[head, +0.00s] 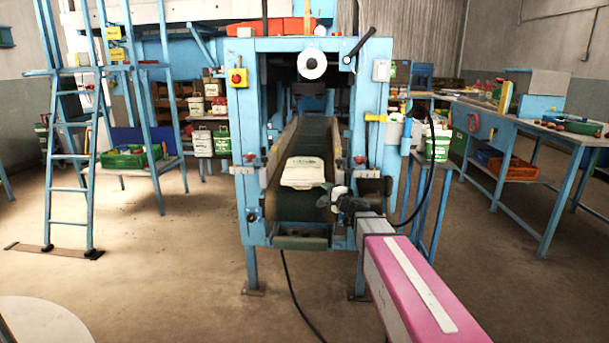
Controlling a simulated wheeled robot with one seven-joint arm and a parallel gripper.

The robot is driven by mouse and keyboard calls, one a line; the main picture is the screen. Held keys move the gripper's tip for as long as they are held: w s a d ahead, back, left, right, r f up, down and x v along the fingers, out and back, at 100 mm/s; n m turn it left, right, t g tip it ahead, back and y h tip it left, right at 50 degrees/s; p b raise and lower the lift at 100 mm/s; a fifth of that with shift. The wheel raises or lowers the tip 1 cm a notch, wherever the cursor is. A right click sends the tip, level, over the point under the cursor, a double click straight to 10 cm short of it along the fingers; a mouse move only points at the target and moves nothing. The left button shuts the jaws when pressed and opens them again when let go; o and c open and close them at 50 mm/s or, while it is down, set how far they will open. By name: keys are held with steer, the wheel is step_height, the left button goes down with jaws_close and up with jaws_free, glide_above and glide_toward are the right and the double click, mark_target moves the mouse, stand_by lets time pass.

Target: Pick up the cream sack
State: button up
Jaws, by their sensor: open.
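The cream sack (303,172) lies flat on the dark conveyor belt (302,206), near its front end, inside a light-blue machine frame. Faint dark print shows on its upper part. My gripper (334,197) is just to the right and front of the sack, at the belt's right front edge. It is open and small in the view, and nothing shows between its fingers. I cannot tell whether a finger touches the sack. My pink and white arm reaches in from the lower right.
Blue machine posts (246,150) stand on both sides of the belt, with red knobs near the sack. A blue ladder (70,150) stands at left and a workbench (540,130) at right. A black cable (290,290) hangs to the floor. Floor in front is mostly clear.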

mark_target(312, 184)
steer(key=x, duration=1)
steer(key=shift+s+f, duration=0.1)
jaws_close()
steer(key=shift+s, duration=0.1)
stand_by(0.9)
